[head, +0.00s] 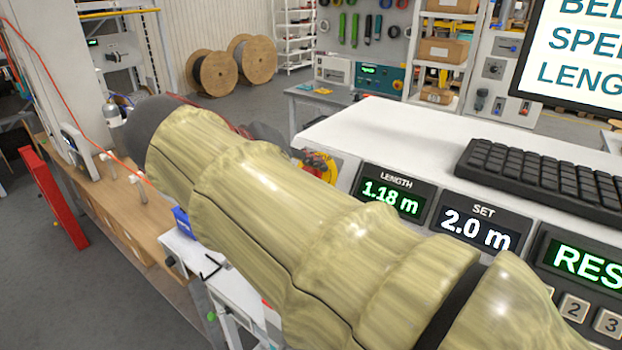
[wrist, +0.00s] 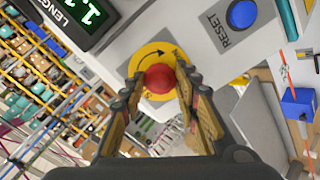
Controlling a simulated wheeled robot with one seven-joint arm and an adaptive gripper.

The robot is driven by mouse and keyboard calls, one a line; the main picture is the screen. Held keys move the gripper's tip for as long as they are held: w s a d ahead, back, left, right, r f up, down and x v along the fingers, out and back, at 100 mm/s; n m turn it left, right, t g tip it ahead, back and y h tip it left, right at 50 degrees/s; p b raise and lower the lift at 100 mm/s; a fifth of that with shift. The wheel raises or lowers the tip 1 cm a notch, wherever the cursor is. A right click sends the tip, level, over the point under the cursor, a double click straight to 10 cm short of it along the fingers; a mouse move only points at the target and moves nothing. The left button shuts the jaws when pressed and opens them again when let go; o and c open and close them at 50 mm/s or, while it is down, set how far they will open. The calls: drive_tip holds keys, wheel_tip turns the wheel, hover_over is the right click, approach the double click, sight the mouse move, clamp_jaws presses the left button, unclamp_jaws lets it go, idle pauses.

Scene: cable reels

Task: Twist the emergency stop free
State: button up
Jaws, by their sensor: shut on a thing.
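The emergency stop is a red mushroom button (wrist: 159,78) on a yellow plate (wrist: 150,58) with a curved black arrow, in the wrist view. My gripper (wrist: 158,88) has its two fingers on either side of the red button, closed on it. In the head view the yellow plate (head: 326,168) shows at the console's left end. There my sleeved arm hides most of the gripper, and the red button is hard to make out.
A blue reset button (wrist: 242,14) sits beside the emergency stop. The length display (head: 393,196) reads 1.18 m and the set display (head: 475,229) reads 2.0 m. A keyboard (head: 545,178) lies on the console top. Cable reels (head: 214,74) stand on the floor behind.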

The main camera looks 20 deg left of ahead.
drive_tip(key=shift+f+m+b, duration=0.15)
drive_tip(key=shift+m+b, duration=0.15)
drive_tip(key=shift+m, duration=0.2)
drive_tip(key=o, duration=1.2)
drive_tip(key=shift+c, duration=0.2)
drive_tip(key=v, duration=1.2)
drive_tip(key=shift+w, duration=0.1)
